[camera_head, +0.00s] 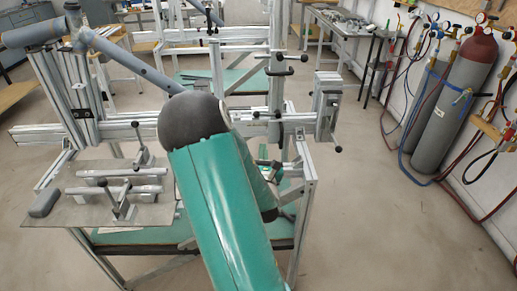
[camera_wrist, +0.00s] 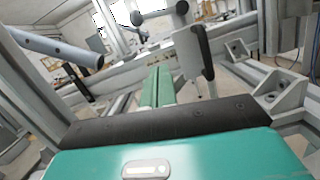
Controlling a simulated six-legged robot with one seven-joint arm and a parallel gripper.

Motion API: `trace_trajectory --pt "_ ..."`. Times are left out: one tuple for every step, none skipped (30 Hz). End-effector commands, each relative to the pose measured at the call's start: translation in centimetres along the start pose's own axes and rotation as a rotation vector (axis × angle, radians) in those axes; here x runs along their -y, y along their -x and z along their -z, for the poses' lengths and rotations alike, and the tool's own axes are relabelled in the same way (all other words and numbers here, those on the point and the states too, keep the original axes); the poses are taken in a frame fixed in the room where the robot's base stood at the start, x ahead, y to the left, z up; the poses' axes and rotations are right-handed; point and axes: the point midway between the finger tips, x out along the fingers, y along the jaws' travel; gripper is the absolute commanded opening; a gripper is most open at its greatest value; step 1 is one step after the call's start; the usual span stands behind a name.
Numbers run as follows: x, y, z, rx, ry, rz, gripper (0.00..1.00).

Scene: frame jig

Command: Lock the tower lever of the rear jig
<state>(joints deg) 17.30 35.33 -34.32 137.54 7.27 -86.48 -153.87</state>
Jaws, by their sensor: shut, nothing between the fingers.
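My gripper (camera_wrist: 158,72) shows in the wrist view as two green fingers close together, shut and empty. Just right of the fingertips stands a dark, paddle-shaped handle (camera_wrist: 204,50) on a metal part. It looks like a lever, and I cannot tell whether the fingers touch it. In the head view my green arm covers the middle, and I cannot make out the gripper. Black-handled levers (camera_head: 281,60) show on an upright post right of centre. A clamp tower (camera_head: 326,104) with black knobs stands lower right. I cannot tell which one is the tower lever.
A blue-grey frame tube (camera_head: 130,65) crosses the upper left and shows in the wrist view (camera_wrist: 50,47). A metal plate (camera_head: 88,208) with clamps lies left of my arm. Aluminium rails surround the arm. Gas cylinders (camera_head: 455,100) stand right, with clear floor before them.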

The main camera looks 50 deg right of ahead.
Motion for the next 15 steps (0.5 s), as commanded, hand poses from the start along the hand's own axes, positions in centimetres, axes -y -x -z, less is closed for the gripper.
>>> trace_trajectory --pt "0.0 -1.0 0.0 0.002 -0.002 0.0 0.0" --pt "0.0 -1.6 0.0 0.003 -0.002 0.0 0.0" --pt "0.0 -2.4 0.0 0.002 -0.003 0.0 0.0" --pt "-0.1 -3.0 0.0 0.002 -0.003 -0.001 0.0" --pt "-0.1 -3.6 0.0 0.001 -0.003 0.0 0.0" --pt "-0.1 -4.4 0.0 0.002 -0.003 0.0 0.0" --pt "-0.1 -5.0 0.0 0.002 -0.002 0.0 0.0" --pt "-0.2 -5.6 0.0 0.001 -0.003 -0.001 0.0" --pt "-0.2 -6.4 0.0 0.001 -0.003 -0.001 0.0" --pt "-0.2 -7.0 0.1 0.0 -0.004 -0.001 0.0" --pt "-0.3 -7.6 0.0 0.001 -0.004 -0.002 0.0" --pt "-0.4 -7.7 -0.7 0.002 -0.007 -0.002 0.0" --pt "-0.4 -7.7 -1.2 0.002 -0.007 -0.002 0.0" --pt "-0.5 -7.8 -1.7 0.002 -0.007 -0.002 0.0" --pt "-0.5 -7.9 -2.2 0.002 -0.006 -0.002 0.0"
